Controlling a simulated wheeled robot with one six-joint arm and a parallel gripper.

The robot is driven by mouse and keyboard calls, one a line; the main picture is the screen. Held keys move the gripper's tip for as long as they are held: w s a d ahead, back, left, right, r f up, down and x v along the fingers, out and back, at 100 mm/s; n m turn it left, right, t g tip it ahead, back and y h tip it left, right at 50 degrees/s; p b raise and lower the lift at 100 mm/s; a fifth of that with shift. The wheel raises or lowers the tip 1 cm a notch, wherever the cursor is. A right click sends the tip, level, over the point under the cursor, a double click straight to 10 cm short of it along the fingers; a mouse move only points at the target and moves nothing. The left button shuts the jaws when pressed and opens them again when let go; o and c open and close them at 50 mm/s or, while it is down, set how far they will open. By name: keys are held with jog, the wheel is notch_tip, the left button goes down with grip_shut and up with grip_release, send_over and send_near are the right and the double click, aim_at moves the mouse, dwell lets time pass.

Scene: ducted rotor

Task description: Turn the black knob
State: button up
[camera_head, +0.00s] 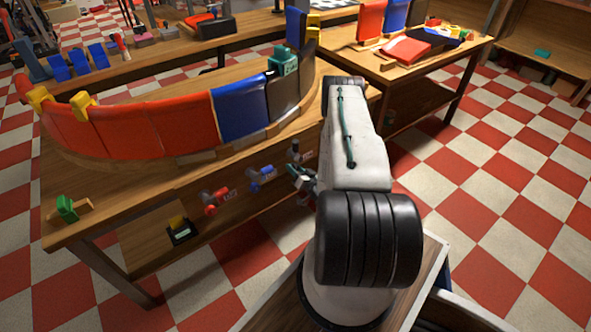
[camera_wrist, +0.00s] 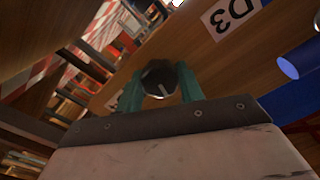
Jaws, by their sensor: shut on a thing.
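The black knob (camera_wrist: 159,78) sits between the two teal fingers of my gripper (camera_wrist: 160,90) in the wrist view, with a pale mark on its face. My gripper is shut on it. The knob is on the wooden front of the bench, beside a label reading D3 (camera_wrist: 232,14). In the head view my gripper (camera_head: 305,180) is at the bench front, small and partly hidden by my arm. A dark knob (camera_head: 295,152) shows just above it there; I cannot tell whether it is the held one.
A red knob (camera_head: 214,200) and a blue knob (camera_head: 262,176) stick out of the bench front to the left of my gripper. The blue one also shows in the wrist view (camera_wrist: 300,62). Checkered floor is clear at right.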

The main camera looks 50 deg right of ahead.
jog(key=m, duration=1.2)
jog(key=shift+f, duration=0.1)
jog(key=shift+s+m, duration=0.1)
jog(key=shift+m, duration=0.2)
dwell(0.3)
jog(key=o, duration=0.7)
jog(key=v, duration=0.7)
jog(key=shift+s+a, duration=0.1)
jog(key=shift+s, duration=0.3)
